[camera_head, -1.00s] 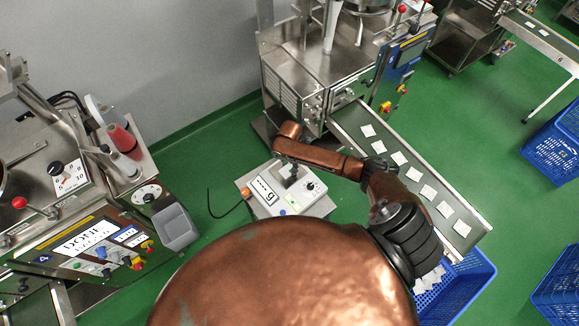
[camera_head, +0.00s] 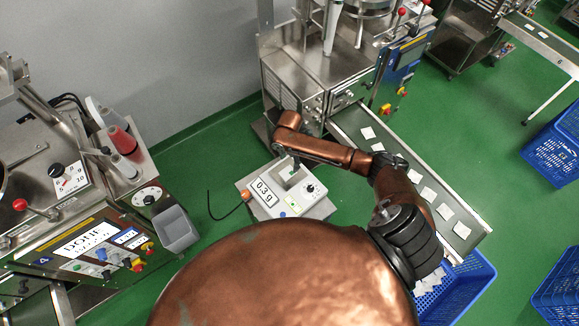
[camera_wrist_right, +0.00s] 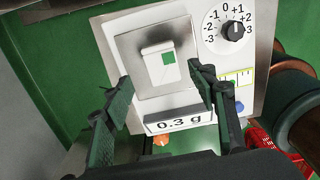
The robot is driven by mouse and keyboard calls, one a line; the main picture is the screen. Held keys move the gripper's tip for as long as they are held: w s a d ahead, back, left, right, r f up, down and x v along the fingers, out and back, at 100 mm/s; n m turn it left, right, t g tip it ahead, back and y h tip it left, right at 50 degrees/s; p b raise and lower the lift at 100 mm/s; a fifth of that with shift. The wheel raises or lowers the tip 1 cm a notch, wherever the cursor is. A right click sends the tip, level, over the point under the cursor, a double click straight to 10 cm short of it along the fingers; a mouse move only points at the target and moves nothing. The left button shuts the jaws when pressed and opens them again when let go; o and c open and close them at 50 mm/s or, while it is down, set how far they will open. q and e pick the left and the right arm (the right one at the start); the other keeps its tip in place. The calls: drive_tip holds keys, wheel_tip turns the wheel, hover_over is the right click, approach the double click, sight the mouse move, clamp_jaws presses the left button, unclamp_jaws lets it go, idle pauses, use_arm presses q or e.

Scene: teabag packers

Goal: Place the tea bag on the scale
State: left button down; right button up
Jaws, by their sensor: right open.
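The scale (camera_head: 312,204) is a white box with a square metal plate, a dial and a display reading 0.3 g. It also shows in the right wrist view (camera_wrist_right: 187,20). A white tea bag (camera_wrist_right: 157,62) with a green patch lies on the metal plate (camera_wrist_right: 127,45). My right gripper (camera_wrist_right: 162,88) is open, with its dark fingers apart on either side of the tea bag's near side, not closed on it. In the head view my right gripper (camera_head: 294,168) is small and partly hidden above the plate. My left gripper is not in view.
A conveyor (camera_head: 375,125) carrying several tea bags runs down to a blue crate (camera_head: 468,290) at the right. A packing machine (camera_head: 300,75) stands behind the scale. Another machine with a grey bin (camera_head: 176,228) stands at the left. Green floor lies between them.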

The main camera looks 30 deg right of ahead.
drive_tip(key=shift+r, duration=2.65)
